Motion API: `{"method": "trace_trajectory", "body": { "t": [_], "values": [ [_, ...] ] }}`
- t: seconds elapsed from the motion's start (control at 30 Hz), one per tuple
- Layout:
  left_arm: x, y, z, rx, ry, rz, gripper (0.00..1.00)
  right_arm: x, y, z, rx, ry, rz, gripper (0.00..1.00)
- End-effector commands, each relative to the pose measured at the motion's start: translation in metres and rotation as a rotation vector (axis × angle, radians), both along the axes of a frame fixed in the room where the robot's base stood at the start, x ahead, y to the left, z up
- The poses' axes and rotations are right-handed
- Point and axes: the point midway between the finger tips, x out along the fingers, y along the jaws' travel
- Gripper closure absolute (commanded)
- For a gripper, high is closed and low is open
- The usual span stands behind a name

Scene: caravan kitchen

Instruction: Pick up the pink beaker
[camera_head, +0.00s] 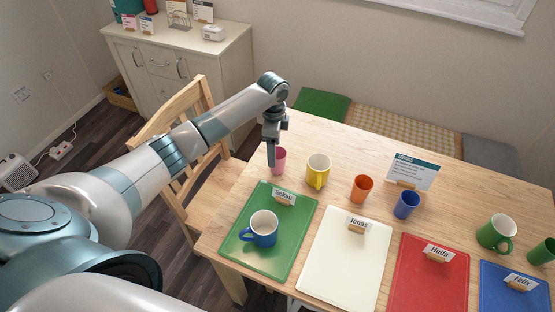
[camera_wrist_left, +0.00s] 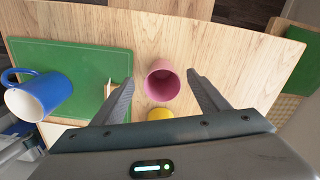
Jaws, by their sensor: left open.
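The pink beaker (camera_head: 279,162) stands upright on the wooden table, at the back left behind the green mat. My left gripper (camera_head: 271,153) is above and beside it, pointing down, and partly overlaps it in the head view. In the left wrist view the pink beaker (camera_wrist_left: 161,82) lies between the two spread fingers of my left gripper (camera_wrist_left: 160,90), ahead of the tips or level with them; I cannot tell which. The left gripper is open and holds nothing. My right gripper is not in view.
A yellow mug (camera_head: 318,170) stands just right of the beaker, then an orange beaker (camera_head: 362,189) and a blue beaker (camera_head: 406,205). A blue mug (camera_head: 263,229) stands on the green mat (camera_head: 300,226). A name card (camera_head: 284,197) is at its back edge. A wooden chair (camera_head: 205,178) is left of the table.

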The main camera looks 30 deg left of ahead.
Motion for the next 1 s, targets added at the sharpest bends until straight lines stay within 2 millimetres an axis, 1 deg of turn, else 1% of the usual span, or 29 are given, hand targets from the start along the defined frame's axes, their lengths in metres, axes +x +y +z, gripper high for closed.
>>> {"method": "trace_trajectory", "body": {
  "t": [0.03,0.1,0.2,0.57,0.73,0.87,1.0],
  "values": [
    [0.000,-0.001,-0.006,0.000,0.003,0.000,0.32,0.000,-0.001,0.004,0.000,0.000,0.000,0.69],
    [0.000,-0.001,-0.014,-0.001,0.002,0.000,0.32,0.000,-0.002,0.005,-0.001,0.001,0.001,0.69],
    [0.000,-0.001,-0.020,0.000,0.001,0.000,0.32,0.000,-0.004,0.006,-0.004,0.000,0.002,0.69],
    [0.000,-0.001,-0.022,0.000,0.000,0.000,0.32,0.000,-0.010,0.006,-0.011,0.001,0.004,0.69],
    [0.002,-0.003,-0.027,-0.001,0.001,0.000,0.32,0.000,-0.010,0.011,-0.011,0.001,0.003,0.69],
    [0.004,-0.007,-0.039,-0.001,0.002,0.000,0.32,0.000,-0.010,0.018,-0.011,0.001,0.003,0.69],
    [0.005,-0.011,-0.055,-0.001,0.003,0.001,0.32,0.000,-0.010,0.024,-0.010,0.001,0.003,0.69]
  ]
}}
